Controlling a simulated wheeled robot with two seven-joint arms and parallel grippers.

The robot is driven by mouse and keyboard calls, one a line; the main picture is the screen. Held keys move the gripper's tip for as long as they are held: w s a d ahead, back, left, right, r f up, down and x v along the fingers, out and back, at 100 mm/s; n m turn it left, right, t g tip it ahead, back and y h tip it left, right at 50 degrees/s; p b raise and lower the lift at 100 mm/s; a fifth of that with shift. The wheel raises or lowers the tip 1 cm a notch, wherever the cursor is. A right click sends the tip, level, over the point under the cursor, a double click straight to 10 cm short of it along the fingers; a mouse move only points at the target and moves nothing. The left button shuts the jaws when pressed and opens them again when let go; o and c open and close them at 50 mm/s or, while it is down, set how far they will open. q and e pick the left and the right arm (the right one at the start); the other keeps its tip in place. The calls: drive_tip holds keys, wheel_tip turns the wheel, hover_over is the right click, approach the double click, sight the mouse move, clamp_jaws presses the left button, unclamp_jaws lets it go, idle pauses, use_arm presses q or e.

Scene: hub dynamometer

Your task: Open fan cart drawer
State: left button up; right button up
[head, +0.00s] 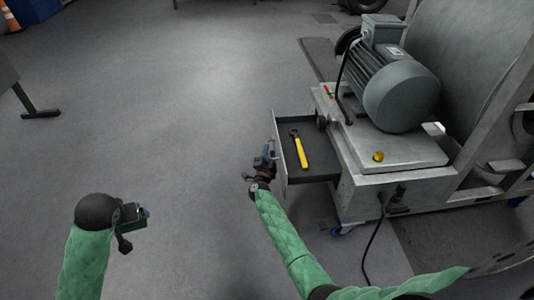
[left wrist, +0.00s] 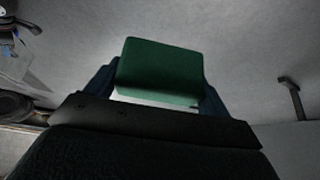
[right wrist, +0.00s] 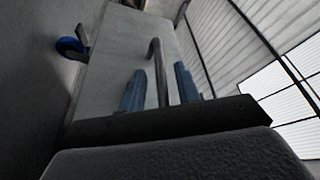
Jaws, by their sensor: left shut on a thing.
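The fan cart (head: 343,184) stands at the right with a grey motor on top. Its drawer (head: 318,168) is out toward the left, and a yellow-handled wrench (head: 301,150) lies in it. My right gripper (head: 265,160) is at the drawer's front panel. In the right wrist view its blue fingers (right wrist: 160,90) stand apart on either side of the bar handle (right wrist: 155,60), with a gap visible on the right; the gripper looks open. My left gripper (head: 138,214) is shut on a green block (left wrist: 160,70), well away from the cart.
A black cable (head: 374,240) hangs to the floor. A blue caster (head: 341,231) is under the cart. The floor left of the drawer is clear.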

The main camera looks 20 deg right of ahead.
use_arm(q)
drive_tip(key=shift+r, duration=0.25)
use_arm(e)
drive_tip(key=shift+s+a, duration=0.25)
drive_tip(key=shift+s, duration=0.15)
use_arm(q)
wheel_tip(320, 180, up, 3)
drive_tip(key=p, duration=0.3)
use_arm(e)
drive_tip(key=v, duration=1.1)
